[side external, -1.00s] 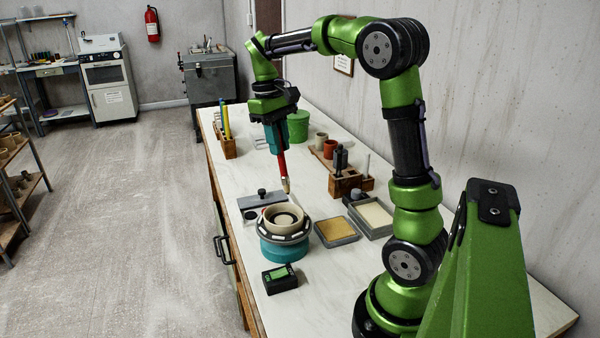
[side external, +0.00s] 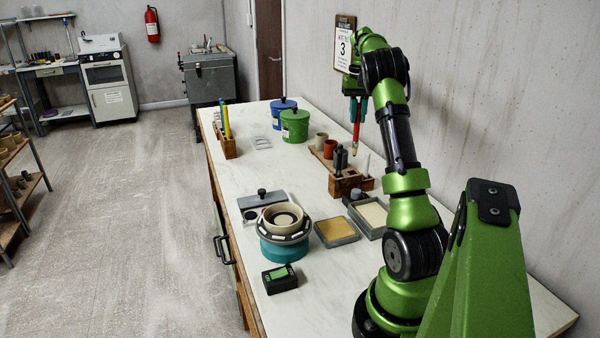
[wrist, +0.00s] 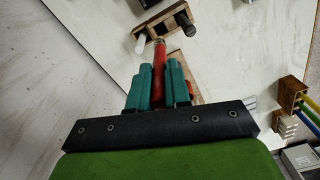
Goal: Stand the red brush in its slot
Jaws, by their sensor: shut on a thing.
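The red brush (side external: 356,135) hangs about upright, pale tip down, in my gripper (side external: 356,120). My gripper is shut on it; in the wrist view the teal fingers (wrist: 158,92) close on both sides of the red handle (wrist: 158,72). A wooden block (side external: 343,184) on the right of the bench holds black tools (side external: 341,158) and a white tool (side external: 366,165). The brush is in the air above and apart from the block. In the wrist view the block (wrist: 160,22) lies past the brush tip.
Terracotta and beige cups (side external: 330,149) stand behind the block, with green and blue lidded pots (side external: 294,126) further back. A holder (side external: 229,147) with coloured sticks is at far left. A turntable with a bowl (side external: 284,240) and shallow trays (side external: 336,233) are nearer. The wall (side external: 470,100) is close right.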

